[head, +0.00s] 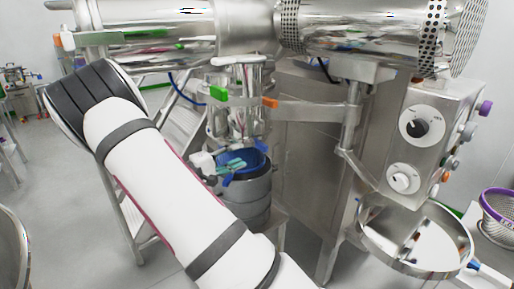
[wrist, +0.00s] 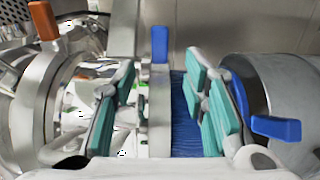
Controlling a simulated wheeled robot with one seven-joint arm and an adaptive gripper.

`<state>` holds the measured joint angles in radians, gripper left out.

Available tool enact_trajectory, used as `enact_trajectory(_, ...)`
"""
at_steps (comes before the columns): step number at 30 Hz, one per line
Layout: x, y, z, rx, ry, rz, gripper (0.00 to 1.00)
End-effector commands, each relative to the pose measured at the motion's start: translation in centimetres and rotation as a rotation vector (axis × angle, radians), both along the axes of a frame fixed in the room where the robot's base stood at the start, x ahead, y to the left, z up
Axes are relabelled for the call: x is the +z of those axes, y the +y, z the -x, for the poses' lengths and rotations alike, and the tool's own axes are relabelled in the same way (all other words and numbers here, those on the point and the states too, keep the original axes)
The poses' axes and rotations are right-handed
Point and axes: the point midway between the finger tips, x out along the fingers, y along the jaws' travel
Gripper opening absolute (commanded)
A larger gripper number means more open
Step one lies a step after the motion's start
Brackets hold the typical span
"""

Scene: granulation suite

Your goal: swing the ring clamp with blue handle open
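My gripper (wrist: 165,100) is open, with its teal-padded fingers spread apart in the wrist view. In that view a blue handle (wrist: 160,43) stands up from a metal ring band (wrist: 156,115) in the gap between the fingers, touching neither pad as far as I can see. A second blue handle (wrist: 275,127) juts out to the right, beyond the right finger, beside the grey drum (wrist: 290,80). In the head view my gripper (head: 233,165) is at the drum's upper edge, under the steel outlet. A small blue handle (head: 228,180) shows just below it. Parts of the ring are hidden by the fingers.
A blue ribbed sleeve (wrist: 184,110) lies behind the fingers. An orange handle (wrist: 43,20) is on another ring at left. In the head view, green (head: 218,92) and orange (head: 270,103) handles sit above my gripper. A steel cabinet (head: 315,165) stands close on the right.

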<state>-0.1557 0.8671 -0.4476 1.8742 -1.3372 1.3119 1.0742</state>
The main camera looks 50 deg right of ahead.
Motion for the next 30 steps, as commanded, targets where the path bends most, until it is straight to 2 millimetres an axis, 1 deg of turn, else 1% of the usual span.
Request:
enact_trajectory(1, 0.1, -1.1, 0.4, -0.004, 0.001, 0.001, 0.40)
enact_trajectory(6, 0.1, -4.3, 1.2, -0.005, 0.001, 0.001, 0.40)
enact_trajectory(12, 0.1, -7.2, 1.8, -0.002, 0.001, 0.000, 0.40)
enact_trajectory(18, 0.0, -8.4, 2.1, -0.001, 0.002, 0.000, 0.40)
enact_trajectory(27, 0.0, -8.6, 2.1, 0.000, 0.001, 0.000, 0.40)
enact_trajectory(29, 0.0, -8.6, 2.1, 0.000, 0.001, -0.001, 0.26)
enact_trajectory(30, 0.0, -8.6, 2.1, 0.000, 0.001, -0.001, 0.17)
